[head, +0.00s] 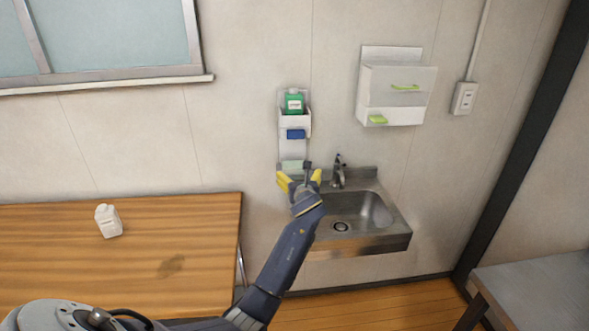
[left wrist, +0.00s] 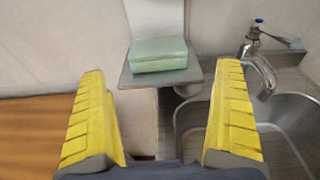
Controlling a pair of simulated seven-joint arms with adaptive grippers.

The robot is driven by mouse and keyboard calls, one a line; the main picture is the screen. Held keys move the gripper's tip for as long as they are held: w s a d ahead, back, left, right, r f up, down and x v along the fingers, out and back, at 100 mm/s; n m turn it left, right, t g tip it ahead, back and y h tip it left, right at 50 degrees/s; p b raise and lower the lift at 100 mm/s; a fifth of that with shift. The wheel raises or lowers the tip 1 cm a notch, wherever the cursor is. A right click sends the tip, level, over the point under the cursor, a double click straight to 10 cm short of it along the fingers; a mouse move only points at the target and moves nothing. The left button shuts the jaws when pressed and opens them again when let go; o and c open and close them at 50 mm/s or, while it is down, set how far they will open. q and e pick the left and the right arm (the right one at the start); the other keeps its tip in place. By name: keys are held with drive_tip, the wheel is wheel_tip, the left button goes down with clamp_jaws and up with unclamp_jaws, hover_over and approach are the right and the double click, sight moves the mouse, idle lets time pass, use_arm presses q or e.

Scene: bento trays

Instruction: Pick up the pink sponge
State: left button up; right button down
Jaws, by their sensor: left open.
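I see no pink sponge in either view. A pale green sponge-like block (left wrist: 160,54) lies on a small grey shelf (left wrist: 140,80) in the left wrist view. It also shows in the head view (head: 291,165), just beyond my left gripper (head: 300,181). The left gripper is open, with its yellow fingers spread. In the left wrist view the gripper (left wrist: 158,100) points at the shelf, its fingers to either side and nearer the camera. Nothing is between the fingers, and the block is apart from them. My right gripper is not in view.
A sink (head: 362,213) with a tap (head: 338,170) stands right of the gripper. Above the shelf are a blue block (head: 296,134) and a green bottle (head: 294,102). A white wall dispenser (head: 385,92) hangs right. A wooden table (head: 60,255) holds a white jug (head: 108,221).

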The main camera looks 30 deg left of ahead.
sight(295, 169)
use_arm(q)
drive_tip(key=shift+x, duration=4.6)
drive_tip(key=shift+s+a, duration=0.15)
drive_tip(key=c, duration=0.6)
